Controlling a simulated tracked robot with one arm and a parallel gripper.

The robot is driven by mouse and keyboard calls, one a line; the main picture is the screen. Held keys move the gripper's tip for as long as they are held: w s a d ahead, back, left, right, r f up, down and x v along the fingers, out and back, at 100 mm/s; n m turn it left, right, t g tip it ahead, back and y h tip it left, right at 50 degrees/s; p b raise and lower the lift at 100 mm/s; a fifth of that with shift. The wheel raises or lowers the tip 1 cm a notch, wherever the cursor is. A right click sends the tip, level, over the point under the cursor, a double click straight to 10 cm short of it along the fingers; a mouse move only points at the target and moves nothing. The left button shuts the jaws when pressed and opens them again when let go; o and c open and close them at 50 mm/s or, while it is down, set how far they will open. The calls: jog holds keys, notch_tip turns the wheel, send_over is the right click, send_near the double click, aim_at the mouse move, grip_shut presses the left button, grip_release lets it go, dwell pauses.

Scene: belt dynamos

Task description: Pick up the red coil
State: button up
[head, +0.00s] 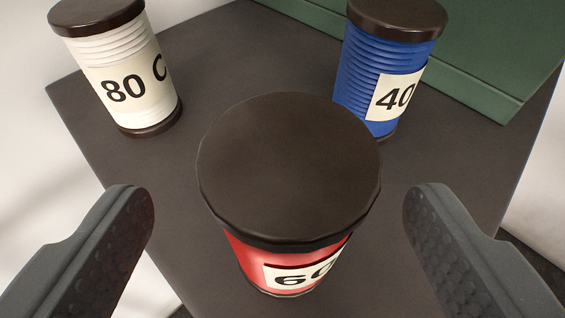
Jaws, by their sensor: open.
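The red coil (245,262) stands upright on the dark table, seen from above in the lower middle of the head view. It has a wide dark round cap (288,165) on top and a pale label reading "60", partly cut off by the curve of its side. My gripper (280,235) is open, with one dark finger to the left of the coil and one to the right. Gaps show between the coil and both fingers in the picture, and nothing is between the fingertips except the coil.
The dark table (215,60) carries a white coil (115,75) labelled "80" at the back left and a blue coil (360,70) labelled "40" at the back right. A green box-like thing (490,50) stands at the far right. Bare table lies between the coils.

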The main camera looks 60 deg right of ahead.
aim_at(279, 143)
jog(key=shift+x, duration=0.8)
jog(key=shift+r+x, duration=0.15)
jog(key=shift+x, duration=0.9)
jog(key=shift+r+x, duration=0.1)
jog(key=shift+x, duration=1)
jog(key=shift+d, duration=0.1)
jog(key=c, duration=1.4)
jog(key=shift+o, duration=0.2)
jog(key=shift+r, duration=0.1)
